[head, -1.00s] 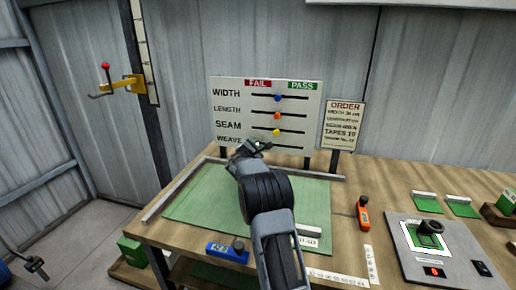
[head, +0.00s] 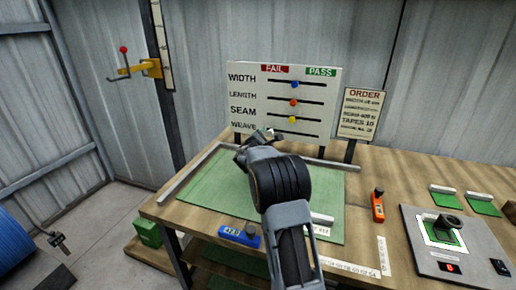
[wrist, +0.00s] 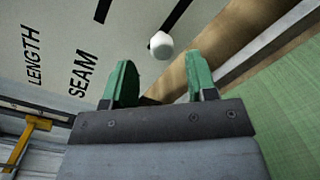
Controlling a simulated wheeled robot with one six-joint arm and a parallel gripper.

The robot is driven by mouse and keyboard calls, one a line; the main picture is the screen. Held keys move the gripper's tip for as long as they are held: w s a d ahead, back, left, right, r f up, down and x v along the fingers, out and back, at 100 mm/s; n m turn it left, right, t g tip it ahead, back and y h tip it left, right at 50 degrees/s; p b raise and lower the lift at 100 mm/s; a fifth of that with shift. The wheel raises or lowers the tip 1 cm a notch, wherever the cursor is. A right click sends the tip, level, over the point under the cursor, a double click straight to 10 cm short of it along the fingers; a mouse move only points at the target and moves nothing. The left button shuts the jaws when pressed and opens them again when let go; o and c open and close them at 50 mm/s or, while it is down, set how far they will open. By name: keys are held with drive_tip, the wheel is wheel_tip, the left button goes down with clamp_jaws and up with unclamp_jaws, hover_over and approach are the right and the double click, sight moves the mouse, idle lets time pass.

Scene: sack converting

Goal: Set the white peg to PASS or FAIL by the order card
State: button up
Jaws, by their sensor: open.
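The white peg (wrist: 160,44) shows in the wrist view, ahead of my gripper (wrist: 162,70) and between its two green fingertips, not touching them. My gripper is open and empty. In the head view my gripper (head: 262,136) is at the board's WEAVE row, partly covering that row. The board (head: 248,93) has FAIL in red at left and PASS in green at right. Blue (head: 294,84), orange (head: 294,102) and yellow (head: 292,119) pegs sit near the middle of their slots. The order card (head: 362,112) stands right of the board; only "TAPES 10" reads fairly clearly.
A green mat (head: 205,190) with a raised rail lies before the board. A blue gauge (head: 238,236) and an orange tool (head: 378,206) lie on the table. A grey device (head: 420,250) stands at right. A yellow bracket (head: 150,68) is on the left wall.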

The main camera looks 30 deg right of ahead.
drive_tip(key=v, duration=0.9)
drive_tip(key=shift+s+a+b, duration=0.25)
drive_tip(key=shift+b, duration=0.2)
drive_tip(key=s+a+r+m+g+y+p, duration=0.25)
drive_tip(key=s+m, duration=0.25)
drive_tip(key=s, duration=0.3)
drive_tip(key=s+a+r+m+g+y+p, duration=0.2)
drive_tip(key=s+m+g+p, duration=0.25)
drive_tip(key=s, duration=0.45)
drive_tip(key=s+a+m+y+p, duration=0.5)
drive_tip(key=s+a+m+y, duration=0.2)
drive_tip(key=s+a+y, duration=0.3)
drive_tip(key=s+a, duration=0.3)
drive_tip(key=a, duration=0.2)
drive_tip(key=shift+a+r, duration=0.25)
drive_tip(key=shift+r, duration=0.05)
